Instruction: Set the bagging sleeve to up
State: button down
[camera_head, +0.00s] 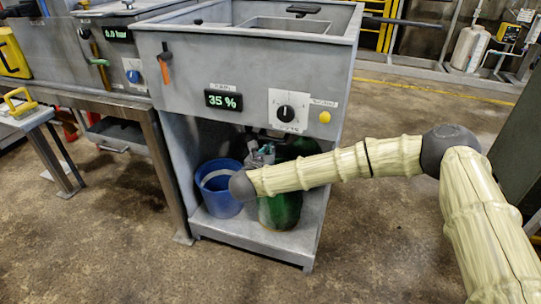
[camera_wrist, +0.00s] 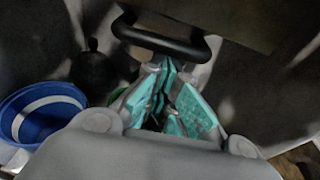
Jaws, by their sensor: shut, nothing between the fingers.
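A grey machine (camera_head: 180,55) stands in front of me, with an open bay below its front panel. I cannot tell for sure which part is the bagging sleeve. A black handle (camera_wrist: 160,36) shows at the top of the wrist view, mounted under the panel. My gripper (camera_head: 262,152) is inside the bay, just below the panel's lower edge. In the wrist view my gripper (camera_wrist: 166,72) has teal pads, is shut and empty, and points at the black handle. Its tips look very close to the handle; I cannot tell whether they touch.
A blue bucket (camera_head: 216,204) and a green cylinder (camera_head: 282,212) stand in the bay, near my arm. The panel has a 35 % display (camera_head: 223,100), a black knob (camera_head: 286,113), a yellow button (camera_head: 324,117) and an orange-handled lever (camera_head: 165,68). A metal table (camera_head: 125,103) adjoins left.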

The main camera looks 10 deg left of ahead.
jog(key=shift+w+r, duration=0.1)
jog(key=shift+r, duration=0.2)
